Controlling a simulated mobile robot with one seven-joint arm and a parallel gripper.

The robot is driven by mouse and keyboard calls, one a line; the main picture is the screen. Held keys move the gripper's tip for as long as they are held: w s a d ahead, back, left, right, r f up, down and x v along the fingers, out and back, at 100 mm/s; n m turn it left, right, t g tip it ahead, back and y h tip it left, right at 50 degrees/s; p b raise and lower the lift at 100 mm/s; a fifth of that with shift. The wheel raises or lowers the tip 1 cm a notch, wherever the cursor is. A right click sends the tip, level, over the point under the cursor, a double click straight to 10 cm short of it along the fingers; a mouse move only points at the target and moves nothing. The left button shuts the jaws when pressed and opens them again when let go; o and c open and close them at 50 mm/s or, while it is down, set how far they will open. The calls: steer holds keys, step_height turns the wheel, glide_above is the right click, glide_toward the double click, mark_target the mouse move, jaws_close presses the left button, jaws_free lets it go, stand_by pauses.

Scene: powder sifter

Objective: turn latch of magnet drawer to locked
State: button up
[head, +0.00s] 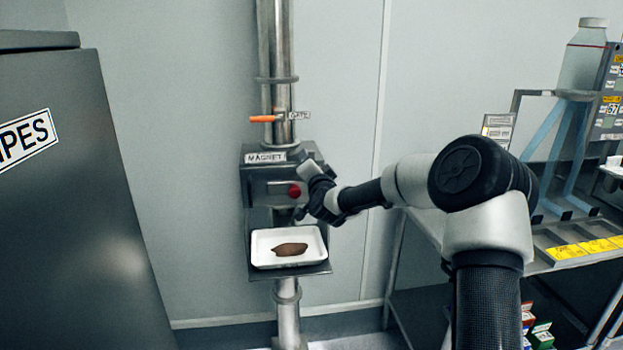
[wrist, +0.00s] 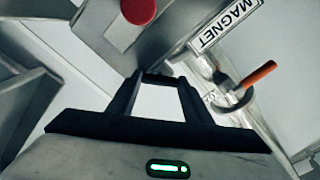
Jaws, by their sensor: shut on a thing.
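The magnet drawer (head: 275,193) is a grey metal box front with a round red knob, set in a housing on the steel pipe. The red knob (wrist: 138,10) shows at the top of the wrist view. My gripper (head: 312,186) is at the right side of the drawer front, close beside the knob. In the wrist view its dark fingers (wrist: 160,80) are a little apart, with a dark piece between their tips. This piece seems to be the drawer's latch, but the fingers hide most of it, so its turn angle cannot be told.
A white tray (head: 260,258) with brown powder (head: 290,249) sits on a shelf below the drawer. An orange gate handle (head: 263,118) sticks out above. A dark cabinet (head: 70,200) stands left. A bench (head: 545,262) with a bottle (head: 583,60) stands right.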

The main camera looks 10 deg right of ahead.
steer(key=m+b, duration=0.7)
steer(key=b, duration=0.1)
steer(key=shift+m+b, duration=0.35)
steer(key=shift+m, duration=0.05)
stand_by(0.3)
steer(key=o, duration=1.1)
steer(key=shift+c, duration=0.2)
steer(key=s+p, duration=0.1)
steer(key=s, duration=1.6)
steer(key=shift+s, duration=0.2)
